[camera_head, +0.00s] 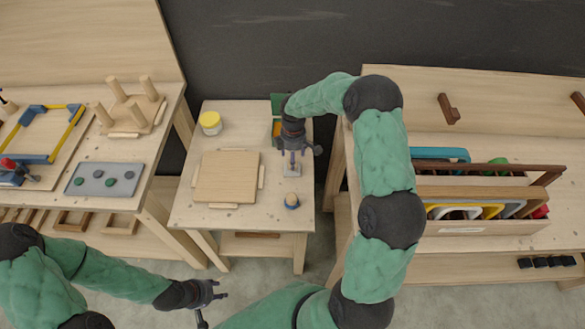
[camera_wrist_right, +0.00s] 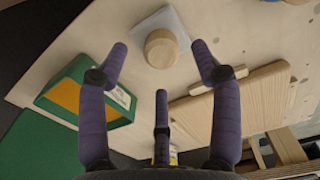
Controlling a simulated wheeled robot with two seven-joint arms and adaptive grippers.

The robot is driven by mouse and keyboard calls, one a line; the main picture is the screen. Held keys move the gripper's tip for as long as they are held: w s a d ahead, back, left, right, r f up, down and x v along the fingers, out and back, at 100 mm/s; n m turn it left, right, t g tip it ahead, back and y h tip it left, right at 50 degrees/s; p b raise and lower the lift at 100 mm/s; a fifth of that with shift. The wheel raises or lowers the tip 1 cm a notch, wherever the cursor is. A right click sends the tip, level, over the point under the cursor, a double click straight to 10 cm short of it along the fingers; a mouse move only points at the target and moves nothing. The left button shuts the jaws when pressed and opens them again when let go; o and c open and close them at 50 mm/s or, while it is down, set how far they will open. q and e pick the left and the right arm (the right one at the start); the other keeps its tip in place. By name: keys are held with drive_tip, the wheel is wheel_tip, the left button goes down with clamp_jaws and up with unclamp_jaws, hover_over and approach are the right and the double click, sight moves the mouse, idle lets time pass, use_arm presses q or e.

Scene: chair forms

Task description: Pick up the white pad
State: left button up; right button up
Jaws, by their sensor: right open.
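The white pad (camera_head: 292,171) lies flat on the small middle table, a pale square. In the right wrist view the pad (camera_wrist_right: 178,20) carries a round wooden knob (camera_wrist_right: 161,48) on top. My right gripper (camera_head: 291,157) is above the table at the pad, partly covering it in the head view. In the wrist view its three purple fingers (camera_wrist_right: 160,68) are spread and empty, with the knob beyond and between the two upper tips. My left gripper (camera_head: 208,294) is low in front of the middle table, its fingers apart and empty, away from the pad.
On the same table are a wooden board (camera_head: 227,177), a yellow-lidded tub (camera_head: 210,122), a green box (camera_wrist_right: 75,92) and a small wooden-topped piece (camera_head: 292,200). A left bench holds a peg stand (camera_head: 131,108) and grey tray (camera_head: 104,180); a wooden rack (camera_head: 485,228) stands right.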

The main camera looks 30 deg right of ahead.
wheel_tip(320, 180, down, 4)
drive_tip(key=shift+f+b, duration=0.1)
drive_tip(key=shift+b, duration=0.45)
drive_tip(key=shift+a, duration=0.1)
drive_tip(key=c, duration=1.2)
drive_tip(key=shift+c, duration=0.2)
drive_tip(key=shift+r, duration=0.2)
drive_tip(key=shift+r+p, duration=0.35)
drive_tip(key=shift+r, duration=0.3)
drive_tip(key=s+a+r+p, duration=0.3)
drive_tip(key=s+a+r, duration=0.6)
drive_tip(key=s+r, duration=0.1)
drive_tip(key=shift+s+a+r+p, duration=0.2)
drive_tip(key=shift+r+p, duration=0.2)
drive_tip(key=shift+r, duration=0.35)
